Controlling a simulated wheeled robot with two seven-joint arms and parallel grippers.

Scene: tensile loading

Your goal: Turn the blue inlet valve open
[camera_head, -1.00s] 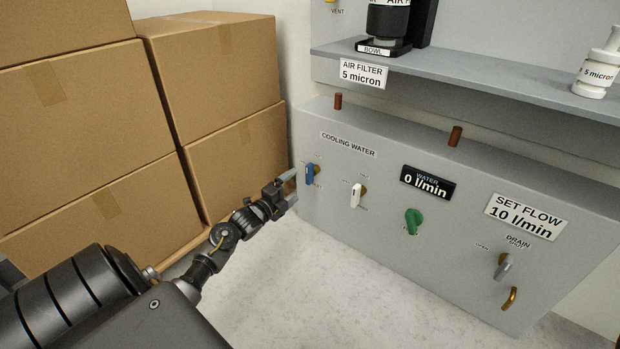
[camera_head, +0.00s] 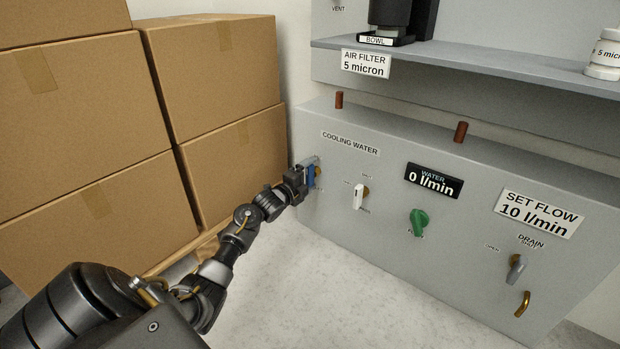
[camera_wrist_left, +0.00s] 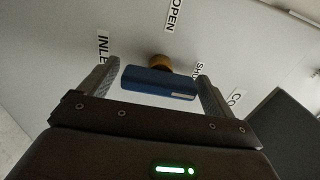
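The blue inlet valve handle (camera_head: 311,175) sits on a brass stem at the left end of the grey cooling water panel. In the left wrist view the blue handle (camera_wrist_left: 158,83) lies crosswise between the two fingers, its length running from near one finger to near the other. My left gripper (camera_head: 308,170) is at the handle and partly hides it in the head view. In the wrist view the left gripper (camera_wrist_left: 158,88) is open, with its fingers spread around the handle's ends; a small gap shows on each side. My right gripper is not in view.
A white valve (camera_head: 358,197) is just right of the blue one. A green knob (camera_head: 418,221), a water display (camera_head: 433,181) reading 0 l/min and a grey drain valve (camera_head: 516,268) are farther right. Stacked cardboard boxes (camera_head: 85,130) stand close on the left.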

